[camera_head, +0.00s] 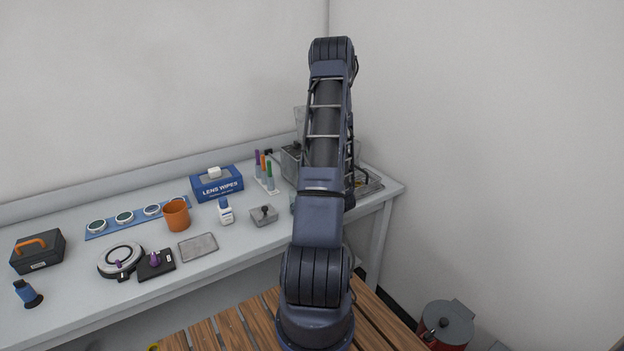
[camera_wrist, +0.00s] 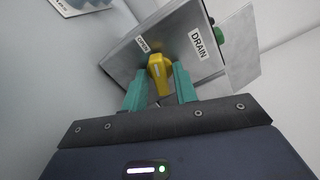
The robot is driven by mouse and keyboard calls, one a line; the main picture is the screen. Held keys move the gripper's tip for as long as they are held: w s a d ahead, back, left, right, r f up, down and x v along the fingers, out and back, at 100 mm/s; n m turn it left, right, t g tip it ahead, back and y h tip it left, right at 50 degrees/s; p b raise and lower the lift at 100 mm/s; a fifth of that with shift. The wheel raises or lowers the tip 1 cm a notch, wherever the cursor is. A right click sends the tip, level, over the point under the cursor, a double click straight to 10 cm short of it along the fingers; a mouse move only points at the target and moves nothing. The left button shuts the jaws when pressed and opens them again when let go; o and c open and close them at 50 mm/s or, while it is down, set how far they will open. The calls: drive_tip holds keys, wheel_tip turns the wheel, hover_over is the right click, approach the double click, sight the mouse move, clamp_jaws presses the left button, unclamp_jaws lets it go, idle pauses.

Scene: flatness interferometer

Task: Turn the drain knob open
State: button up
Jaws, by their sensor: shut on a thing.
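The drain knob (camera_wrist: 158,70) is yellow and sits on the face of a grey metal box (camera_wrist: 130,60) in the wrist view. A label reading DRAIN (camera_wrist: 199,44) is beside the knob, and a smaller label (camera_wrist: 143,45) is just above it, its text too small to read surely. My gripper (camera_wrist: 158,82) has its two teal fingers on either side of the knob, shut on it. In the head view my arm hides the knob and gripper, and only parts of the box (camera_head: 291,165) show behind it.
A green knob (camera_wrist: 219,34) is at the box's far edge, beside a clear panel (camera_wrist: 240,50). On the bench are a lens wipes box (camera_head: 217,184), an orange cup (camera_head: 176,215), a white bottle (camera_head: 226,212) and a pen stand (camera_head: 267,185). A wall stands close on the right.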

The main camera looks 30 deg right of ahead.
drive_tip(key=shift+n, duration=1.2)
drive_tip(key=o, duration=0.7)
drive_tip(key=shift+c, duration=0.2)
drive_tip(key=shift+s, duration=0.1)
drive_tip(key=s, duration=1)
drive_tip(key=shift+s, duration=0.35)
